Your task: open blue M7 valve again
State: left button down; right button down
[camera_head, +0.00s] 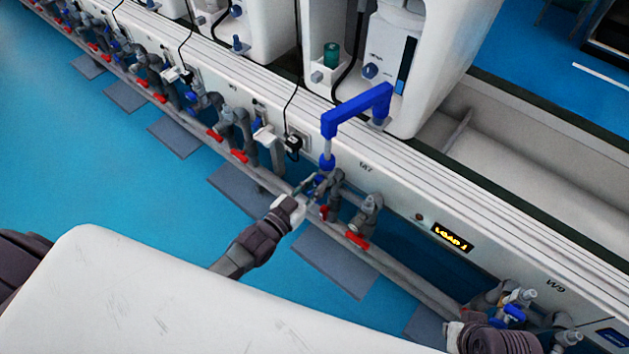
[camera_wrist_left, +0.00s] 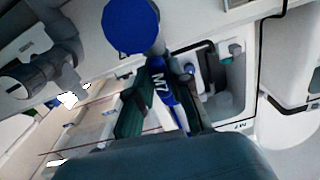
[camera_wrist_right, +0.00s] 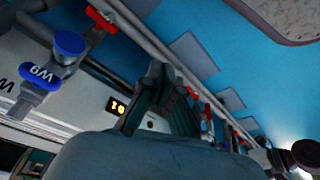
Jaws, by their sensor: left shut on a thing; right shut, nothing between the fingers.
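The blue M7 valve handle (camera_wrist_left: 160,88), with white "M7" lettering, sits between the fingers of my left gripper (camera_wrist_left: 162,100) in the left wrist view. The left gripper is shut on it, and the fingers hide part of the handle. In the head view, the left gripper (camera_head: 309,190) reaches the blue M7 valve (camera_head: 320,182) on the pipes below the M7 label. My right gripper (camera_wrist_right: 160,80) is shut and empty in the right wrist view. It is away from the M7 valve, low at the right in the head view.
A blue pipe elbow (camera_head: 355,108) rises above the M7 valve. Red-handled valves (camera_head: 358,240) line the grey pipe. Blue W9 valve handles (camera_wrist_right: 38,78) are near the right gripper. The white bench front and its lit display (camera_head: 453,237) are close by. Blue floor lies at the left.

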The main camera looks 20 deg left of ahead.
pick_arm(q)
jog(key=shift+n, duration=0.6)
pick_arm(e)
jog(key=shift+x, duration=0.8)
jog(key=shift+s+f, duration=0.1)
pick_arm(q)
jog(key=c, duration=1.1)
grip_release()
jog(key=shift+s, duration=0.1)
pick_arm(e)
jog(key=shift+a, duration=0.1)
pick_arm(q)
jog(key=v, duration=1.1)
jog(key=shift+s+a, duration=0.15)
jog(key=shift+s, duration=0.25)
